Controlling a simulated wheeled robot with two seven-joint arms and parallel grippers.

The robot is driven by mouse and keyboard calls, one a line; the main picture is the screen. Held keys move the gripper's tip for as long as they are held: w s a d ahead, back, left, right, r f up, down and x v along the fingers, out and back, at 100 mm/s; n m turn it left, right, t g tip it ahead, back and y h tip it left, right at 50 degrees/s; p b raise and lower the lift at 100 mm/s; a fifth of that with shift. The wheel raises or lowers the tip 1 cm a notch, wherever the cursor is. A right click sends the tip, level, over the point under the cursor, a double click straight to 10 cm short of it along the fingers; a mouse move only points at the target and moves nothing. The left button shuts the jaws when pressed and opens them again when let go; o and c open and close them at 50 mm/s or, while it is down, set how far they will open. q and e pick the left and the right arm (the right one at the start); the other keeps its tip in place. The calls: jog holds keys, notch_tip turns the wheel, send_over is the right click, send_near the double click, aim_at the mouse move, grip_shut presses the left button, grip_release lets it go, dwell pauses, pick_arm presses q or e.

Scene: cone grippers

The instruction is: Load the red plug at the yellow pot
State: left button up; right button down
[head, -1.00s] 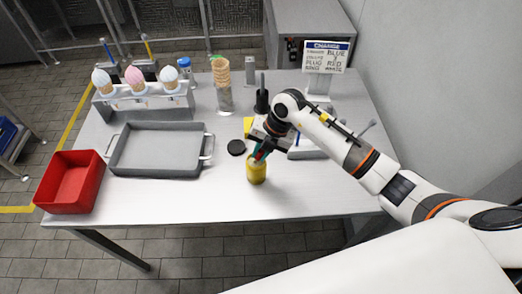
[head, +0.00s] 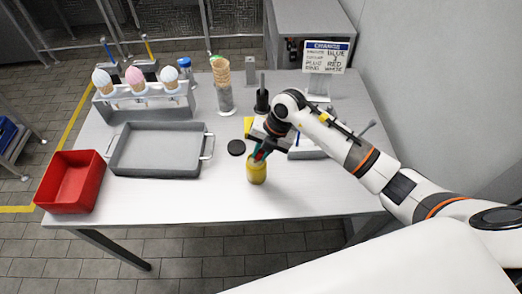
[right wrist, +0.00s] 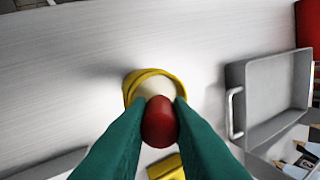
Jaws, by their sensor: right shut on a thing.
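The yellow pot (head: 256,173) stands upright near the front middle of the white table. In the right wrist view the pot (right wrist: 131,88) shows a pale inside or top. My right gripper (head: 261,154), with green fingers, points down at the top of the pot. In the right wrist view its fingers (right wrist: 160,118) are shut on the red plug (right wrist: 159,124), a rounded red piece. The plug overlaps the pot's near edge in that view. I cannot tell whether it touches the pot. My left gripper is not in view.
A grey tray (head: 118,165) with handles and a red bin (head: 52,208) are further left. A rack (head: 108,108) with several cones stands behind. A sign (head: 325,58) stands at the back right. The front table strip is clear.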

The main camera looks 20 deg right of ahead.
jog(key=shift+r+p, duration=2.75)
jog(key=shift+r, duration=0.75)
